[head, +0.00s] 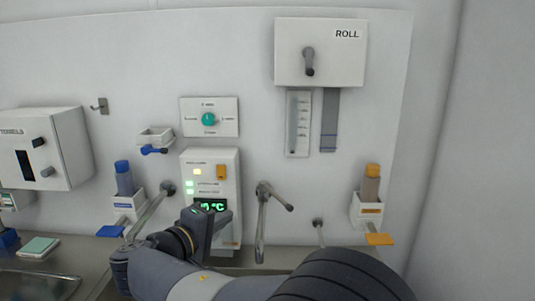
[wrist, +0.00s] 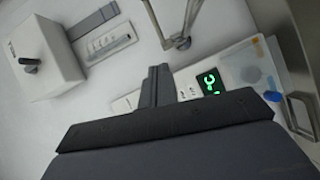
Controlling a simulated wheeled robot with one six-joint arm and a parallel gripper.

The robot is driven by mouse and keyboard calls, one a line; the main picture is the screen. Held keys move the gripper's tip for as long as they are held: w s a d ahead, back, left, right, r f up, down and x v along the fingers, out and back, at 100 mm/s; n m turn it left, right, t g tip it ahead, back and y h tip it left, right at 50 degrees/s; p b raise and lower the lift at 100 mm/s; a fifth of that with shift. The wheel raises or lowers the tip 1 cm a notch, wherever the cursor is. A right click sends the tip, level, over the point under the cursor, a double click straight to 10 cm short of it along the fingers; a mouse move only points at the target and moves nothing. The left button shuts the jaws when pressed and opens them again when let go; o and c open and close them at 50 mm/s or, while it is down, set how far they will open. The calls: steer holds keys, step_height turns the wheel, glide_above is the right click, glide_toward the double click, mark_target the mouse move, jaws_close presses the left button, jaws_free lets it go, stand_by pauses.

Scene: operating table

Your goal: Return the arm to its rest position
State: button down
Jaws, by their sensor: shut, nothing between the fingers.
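My arm (head: 200,285) reaches in from the lower right of the head view and bends back near the sink side. My gripper (head: 222,218) is in front of the lower part of a white wall unit (head: 226,163) with a green lit display (head: 210,205). In the wrist view my gripper (wrist: 158,70) is shut and empty, its dark fingers together and pointing at the wall. The same display (wrist: 209,82) shows just right of the fingers there. I cannot tell whether the gripper touches the unit. My arm hides part of the counter.
A lever tap (head: 262,215) stands right of my gripper. Dispensers with a blue bottle (head: 124,180) and an orange-capped bottle (head: 370,185) hang either side. A towel box (head: 50,148), green dial (head: 209,119) and ROLL box (head: 320,52) are on the wall. A sink (head: 35,285) lies lower left.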

steer(key=shift+w+d+b, duration=0.1)
steer(key=shift+d+b, duration=0.1)
steer(key=shift+b, duration=0.1)
stand_by(0.4)
